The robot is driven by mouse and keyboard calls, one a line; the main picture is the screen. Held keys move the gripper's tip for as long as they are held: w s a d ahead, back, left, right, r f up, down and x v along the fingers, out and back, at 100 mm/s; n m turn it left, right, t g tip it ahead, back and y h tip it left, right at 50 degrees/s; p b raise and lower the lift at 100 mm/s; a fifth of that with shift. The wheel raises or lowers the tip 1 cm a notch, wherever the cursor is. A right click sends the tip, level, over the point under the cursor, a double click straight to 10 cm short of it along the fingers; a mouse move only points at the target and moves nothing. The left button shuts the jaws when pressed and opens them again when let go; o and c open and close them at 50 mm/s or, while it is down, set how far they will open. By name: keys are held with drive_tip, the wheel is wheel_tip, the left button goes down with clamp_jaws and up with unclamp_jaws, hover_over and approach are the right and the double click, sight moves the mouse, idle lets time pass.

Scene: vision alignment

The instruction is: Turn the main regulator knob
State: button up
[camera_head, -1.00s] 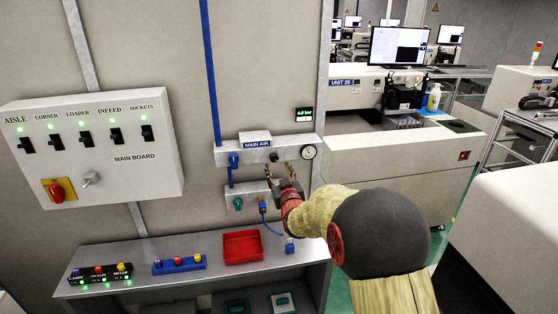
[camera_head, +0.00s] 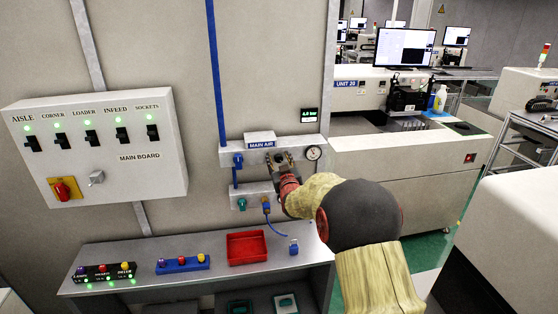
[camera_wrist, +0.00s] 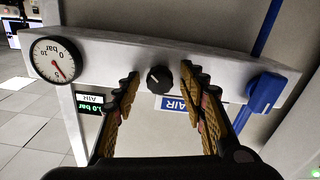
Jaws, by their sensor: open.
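The black round regulator knob (camera_wrist: 159,79) sits on the pale main air panel (camera_wrist: 105,50), seen upside down in the wrist view. My gripper (camera_wrist: 160,88) is open, with one ribbed finger on each side of the knob and a gap to it on both sides. A round pressure gauge (camera_wrist: 55,60) is beside the knob, and a small display in bar (camera_head: 309,115) hangs above the panel.
A blue valve handle (camera_wrist: 265,92) is on the panel's other end. A lower panel (camera_head: 230,197) holds a green knob and a blue hose fitting. Below is a bench with a red tray (camera_head: 246,248). A switch board (camera_head: 150,180) is at left.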

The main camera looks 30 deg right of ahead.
drive_tip(key=shift+c, duration=0.6)
clamp_jaws()
drive_tip(key=shift+f+m+b, duration=0.1)
drive_tip(key=shift+m+b, duration=0.2)
drive_tip(key=shift+b, duration=0.05)
drive_tip(key=m+b, duration=0.3)
drive_tip(key=shift+f+b, duration=0.1)
drive_tip(key=shift+b, duration=0.3)
drive_tip(key=m+b, duration=0.3)
drive_tip(key=m, duration=0.2)
drive_tip(key=shift+d+b, duration=0.1)
drive_tip(key=shift+b, duration=0.2)
drive_tip(key=m+b, duration=0.2)
drive_tip(key=m, duration=0.2)
drive_tip(key=shift+b, duration=0.3)
drive_tip(key=shift+d+m+b, duration=0.1)
drive_tip(key=shift+m+b, duration=0.55)
drive_tip(key=shift+m, duration=1.55)
